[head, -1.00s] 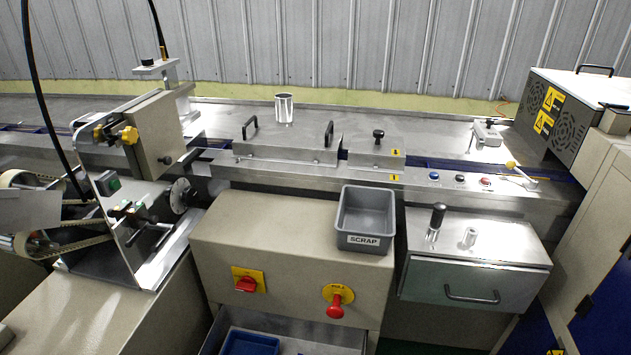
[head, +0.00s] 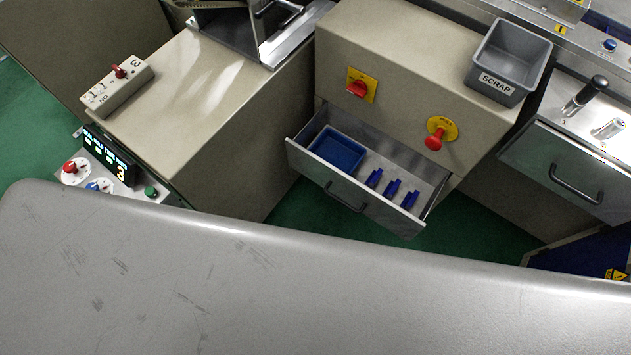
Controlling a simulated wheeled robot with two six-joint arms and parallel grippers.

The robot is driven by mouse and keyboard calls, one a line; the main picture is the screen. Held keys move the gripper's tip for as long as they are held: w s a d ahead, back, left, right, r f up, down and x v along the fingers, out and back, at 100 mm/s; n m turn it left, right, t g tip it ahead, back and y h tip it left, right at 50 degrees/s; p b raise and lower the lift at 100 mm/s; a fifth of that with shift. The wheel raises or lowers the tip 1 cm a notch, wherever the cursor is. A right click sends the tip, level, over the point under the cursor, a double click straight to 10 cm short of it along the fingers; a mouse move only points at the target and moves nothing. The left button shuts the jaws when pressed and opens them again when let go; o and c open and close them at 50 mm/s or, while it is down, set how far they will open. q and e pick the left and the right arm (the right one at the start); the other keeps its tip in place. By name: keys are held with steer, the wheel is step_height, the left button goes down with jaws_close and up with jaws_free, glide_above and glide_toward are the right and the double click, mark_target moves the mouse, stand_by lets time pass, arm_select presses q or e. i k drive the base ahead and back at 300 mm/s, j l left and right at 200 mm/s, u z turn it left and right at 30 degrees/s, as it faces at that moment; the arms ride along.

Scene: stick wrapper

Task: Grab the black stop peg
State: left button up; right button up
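The black stop peg (head: 589,92) is at the right side of the head view. It stands on the steel top (head: 560,92) of a cabinet with a drawer, and looks tilted from this angle. A short silver peg (head: 609,128) stands beside it, apart from it. Neither of my grippers is in view, so I cannot see their state or their distance from the black peg.
A grey scrap bin (head: 497,88) sits left of the peg on the beige cabinet. Below, an open drawer (head: 300,155) holds a blue tray (head: 338,150) and several blue pieces. The cabinet drawer handle (head: 575,182) sticks out. Green floor (head: 490,225) shows between the cabinets.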

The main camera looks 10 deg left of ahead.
mark_target(598, 83)
steer(key=z, duration=1.25)
steer(key=k+z, duration=0.1)
steer(key=z, duration=0.45)
